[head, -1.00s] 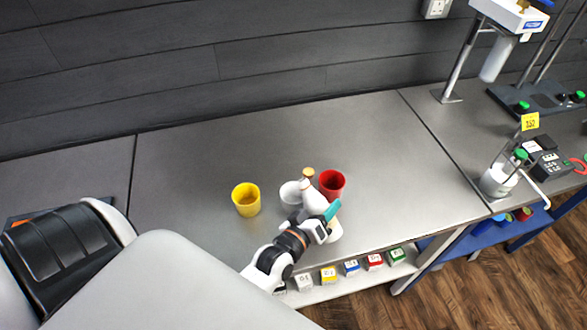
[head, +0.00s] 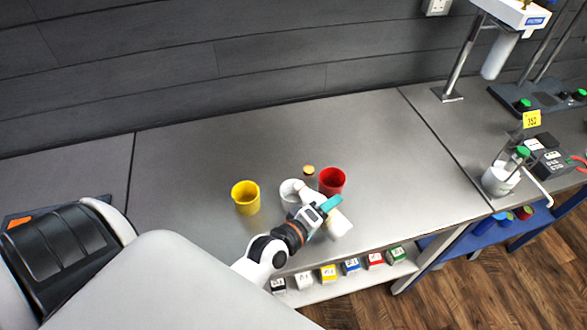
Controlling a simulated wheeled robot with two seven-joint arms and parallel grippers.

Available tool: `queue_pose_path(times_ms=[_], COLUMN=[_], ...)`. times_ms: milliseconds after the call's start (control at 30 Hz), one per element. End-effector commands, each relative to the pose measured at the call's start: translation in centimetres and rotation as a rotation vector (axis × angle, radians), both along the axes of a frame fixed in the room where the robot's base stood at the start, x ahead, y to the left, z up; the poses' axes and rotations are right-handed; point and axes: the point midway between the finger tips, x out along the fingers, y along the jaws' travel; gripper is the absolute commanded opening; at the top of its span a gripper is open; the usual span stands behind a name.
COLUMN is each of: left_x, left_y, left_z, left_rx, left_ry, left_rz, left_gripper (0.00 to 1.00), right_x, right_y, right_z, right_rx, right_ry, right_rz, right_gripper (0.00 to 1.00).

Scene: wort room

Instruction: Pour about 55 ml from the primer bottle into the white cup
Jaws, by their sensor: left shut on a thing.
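The primer bottle (head: 340,225) is white. My left gripper (head: 323,209) is shut on it and holds it strongly tilted, base toward the lower right and neck toward the upper left. The neck end is at the white cup (head: 287,191); the bottle and gripper hide part of the cup's right side. The cup stands upright on the grey bench. I cannot see any liquid stream or the level in the cup. My right gripper is out of view.
A yellow cup (head: 245,199) stands left of the white cup, a red cup (head: 332,182) to its right. A small tan-topped piece (head: 309,169) sits behind. The grey bench (head: 190,165) is clear at the left and back. Small labelled boxes (head: 328,275) line a shelf below.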

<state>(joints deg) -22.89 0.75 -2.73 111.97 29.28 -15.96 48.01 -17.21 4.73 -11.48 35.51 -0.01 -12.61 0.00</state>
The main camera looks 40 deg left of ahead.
Motion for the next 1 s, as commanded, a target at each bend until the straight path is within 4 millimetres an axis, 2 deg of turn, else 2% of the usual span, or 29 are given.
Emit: queue_pose_path(times_ms=[200, 1000], left_x=[0.1, 0.1], left_y=[0.1, 0.1], left_z=[0.7, 1.7], left_rx=[-0.056, -0.17], left_ry=[0.011, 0.04], left_rz=[0.0, 0.0], left_gripper=[0.22, 0.22], right_x=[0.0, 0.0], right_y=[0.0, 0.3], right_z=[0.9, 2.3], right_rx=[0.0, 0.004], right_ry=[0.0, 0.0], right_rz=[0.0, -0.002], right_gripper=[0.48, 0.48])
